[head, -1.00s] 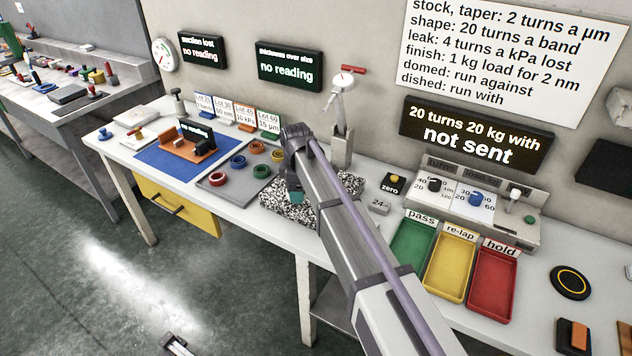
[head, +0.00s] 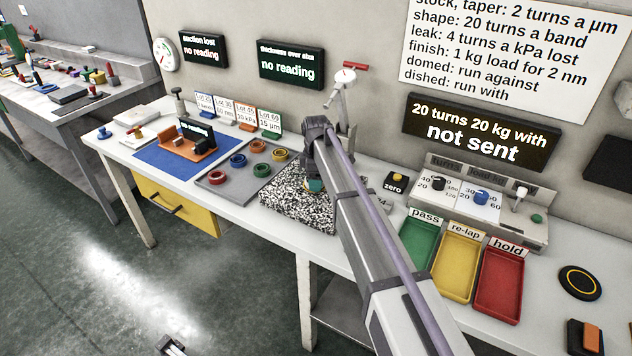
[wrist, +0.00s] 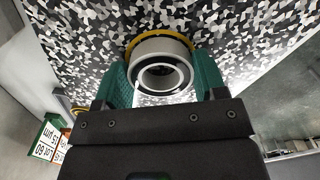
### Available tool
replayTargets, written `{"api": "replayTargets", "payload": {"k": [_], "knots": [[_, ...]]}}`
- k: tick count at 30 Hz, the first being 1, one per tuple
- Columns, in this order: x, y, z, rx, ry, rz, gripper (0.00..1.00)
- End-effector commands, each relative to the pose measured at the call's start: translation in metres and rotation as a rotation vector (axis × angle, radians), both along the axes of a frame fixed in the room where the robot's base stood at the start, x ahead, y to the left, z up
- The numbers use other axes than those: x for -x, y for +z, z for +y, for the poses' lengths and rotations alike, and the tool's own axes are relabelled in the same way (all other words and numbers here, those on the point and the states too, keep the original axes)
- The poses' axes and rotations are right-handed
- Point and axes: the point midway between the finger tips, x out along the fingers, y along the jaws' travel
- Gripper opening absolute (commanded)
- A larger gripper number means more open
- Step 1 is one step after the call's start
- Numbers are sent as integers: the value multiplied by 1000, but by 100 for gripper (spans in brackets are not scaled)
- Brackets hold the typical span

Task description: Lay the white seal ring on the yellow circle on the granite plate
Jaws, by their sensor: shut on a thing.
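The white seal ring (wrist: 160,58) is between the green fingers of my gripper (wrist: 164,80) in the wrist view. My gripper is shut on it. The yellow circle (wrist: 134,42) shows as an arc behind the ring, on the speckled granite plate (wrist: 60,30). The ring overlaps most of the circle in this view; I cannot tell whether it touches the plate. In the head view my gripper (head: 315,187) is over the granite plate (head: 288,205), toward its right part. My arm hides the ring and the circle there.
A grey tray with red (head: 217,177), blue, green and orange rings lies left of the plate. A stand with a red handle (head: 354,66) rises behind my arm. Green (head: 420,243), yellow and red trays lie to the right. The plate's left front part is clear.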

Motion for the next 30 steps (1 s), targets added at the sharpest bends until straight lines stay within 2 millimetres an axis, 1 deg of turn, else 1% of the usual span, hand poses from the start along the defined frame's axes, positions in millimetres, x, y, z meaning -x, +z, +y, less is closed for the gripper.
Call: {"api": "replayTargets", "payload": {"k": [4, 5, 12, 19, 22, 26, 29, 30], "knots": [[0, -5, 0, 0, 0, 0, 40], [0, -3, 0, 0, 0, 0, 67], [0, -3, 0, 0, 0, 0, 90], [0, -2, 0, 0, 0, 0, 90], [0, 4, 0, 0, 0, 0, 90], [0, 27, 0, 0, 0, 0, 90], [0, 52, 0, 0, 0, 0, 90], [0, 64, 0, 0, 0, 0, 90]]}}
